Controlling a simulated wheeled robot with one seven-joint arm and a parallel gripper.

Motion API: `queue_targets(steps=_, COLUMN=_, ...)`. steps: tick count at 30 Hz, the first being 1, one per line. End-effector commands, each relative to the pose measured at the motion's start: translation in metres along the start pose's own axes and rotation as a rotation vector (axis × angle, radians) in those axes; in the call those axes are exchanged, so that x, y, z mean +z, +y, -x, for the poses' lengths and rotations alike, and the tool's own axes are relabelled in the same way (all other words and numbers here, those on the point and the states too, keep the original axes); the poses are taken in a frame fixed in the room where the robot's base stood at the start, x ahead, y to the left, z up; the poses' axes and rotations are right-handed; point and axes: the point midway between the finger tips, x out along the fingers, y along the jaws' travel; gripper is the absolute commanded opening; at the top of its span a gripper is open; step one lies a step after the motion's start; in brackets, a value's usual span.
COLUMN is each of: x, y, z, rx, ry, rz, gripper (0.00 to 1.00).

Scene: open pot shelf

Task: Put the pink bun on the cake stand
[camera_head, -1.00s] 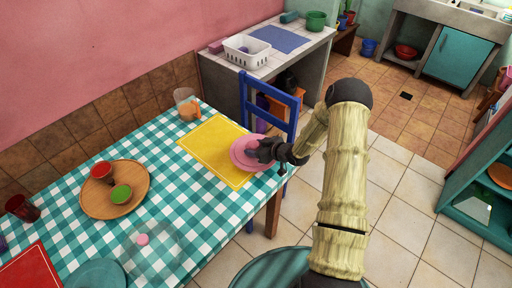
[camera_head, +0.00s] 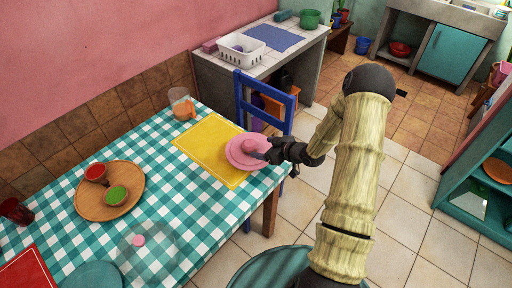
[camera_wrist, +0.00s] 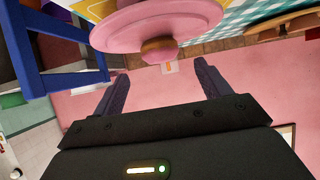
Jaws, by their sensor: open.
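The pink cake stand (camera_head: 238,158) stands on the yellow placemat near the right edge of the table. The pink bun (camera_head: 250,146) rests on top of it. In the wrist view, which is upside down, the cake stand (camera_wrist: 130,30) is a broad pink disc and the bun (camera_wrist: 160,50), pink and brown, sits against its top face. My gripper (camera_head: 270,153) is at the right side of the bun. In the wrist view my gripper (camera_wrist: 160,80) has its fingers apart, with nothing between them; the bun lies just beyond the fingertips.
A clear dome with a pink knob (camera_head: 138,240) is at the front. A glass jug (camera_head: 182,103) stands behind the placemat (camera_head: 195,140). A blue chair (camera_head: 266,95) is close behind my gripper.

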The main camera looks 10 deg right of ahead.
Motion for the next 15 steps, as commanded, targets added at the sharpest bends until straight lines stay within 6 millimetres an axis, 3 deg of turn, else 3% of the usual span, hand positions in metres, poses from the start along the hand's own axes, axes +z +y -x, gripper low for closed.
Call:
queue_targets(steps=6, x=0.0, y=0.001, z=0.038, rx=0.002, ry=0.001, rz=0.001, gripper=0.76)
queue_targets(steps=15, x=0.0, y=0.0, z=0.048, rx=0.0, ry=0.0, rz=0.0, gripper=0.76)
